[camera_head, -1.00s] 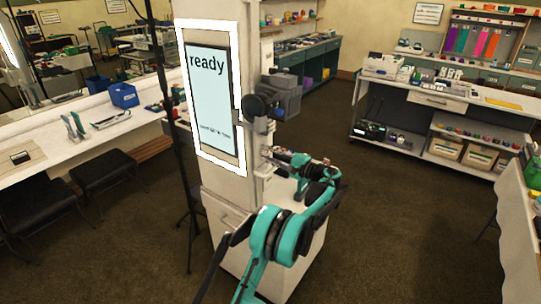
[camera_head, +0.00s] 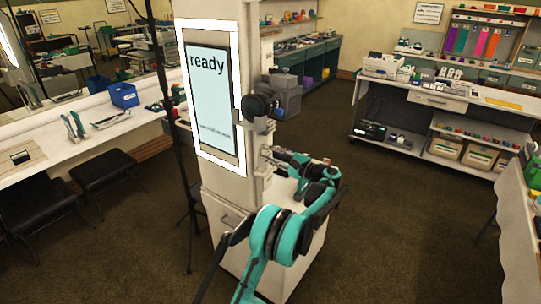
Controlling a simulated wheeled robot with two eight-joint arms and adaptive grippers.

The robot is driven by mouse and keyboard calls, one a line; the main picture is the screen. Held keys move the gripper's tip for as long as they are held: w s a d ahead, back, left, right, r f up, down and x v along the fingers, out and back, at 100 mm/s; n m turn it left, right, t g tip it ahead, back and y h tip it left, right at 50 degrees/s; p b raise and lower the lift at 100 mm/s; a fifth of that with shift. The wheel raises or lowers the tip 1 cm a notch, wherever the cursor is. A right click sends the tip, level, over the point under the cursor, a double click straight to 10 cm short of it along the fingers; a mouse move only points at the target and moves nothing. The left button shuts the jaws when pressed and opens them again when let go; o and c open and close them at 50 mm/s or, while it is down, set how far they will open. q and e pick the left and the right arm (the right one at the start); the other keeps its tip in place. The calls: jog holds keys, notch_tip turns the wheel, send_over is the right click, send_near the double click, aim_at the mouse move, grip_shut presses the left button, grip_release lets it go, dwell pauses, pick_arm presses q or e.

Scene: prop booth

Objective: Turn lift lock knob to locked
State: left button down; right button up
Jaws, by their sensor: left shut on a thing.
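A tall pale column (camera_head: 226,187) stands in the middle, with a lit screen (camera_head: 212,100) reading "ready" on its front. My left arm reaches up from the bottom to the column's right side. My left gripper (camera_head: 270,153) is small in view and shut at a fitting on that side, at the place of the lift lock knob. The knob is mostly hidden by the fingers, and its turn angle cannot be read. A black round part (camera_head: 257,107) sits higher on the same side, beside a dark grey boxy device (camera_head: 284,97). My right gripper is not in view.
A white cabinet (camera_head: 236,222) is at the column's foot. A counter with a blue bin (camera_head: 124,95) and stools (camera_head: 103,168) stand at the left. A shelved workbench (camera_head: 440,101) is at the right. The floor (camera_head: 390,225) between is clear.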

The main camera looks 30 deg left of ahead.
pick_arm(q)
jog(key=c, duration=1.3)
grip_release()
jog(key=shift+o, duration=0.2)
jog(key=d, duration=1.2)
jog(key=shift+s+f, duration=0.25)
jog(key=shift+s, duration=0.2)
jog(key=shift+r, duration=0.1)
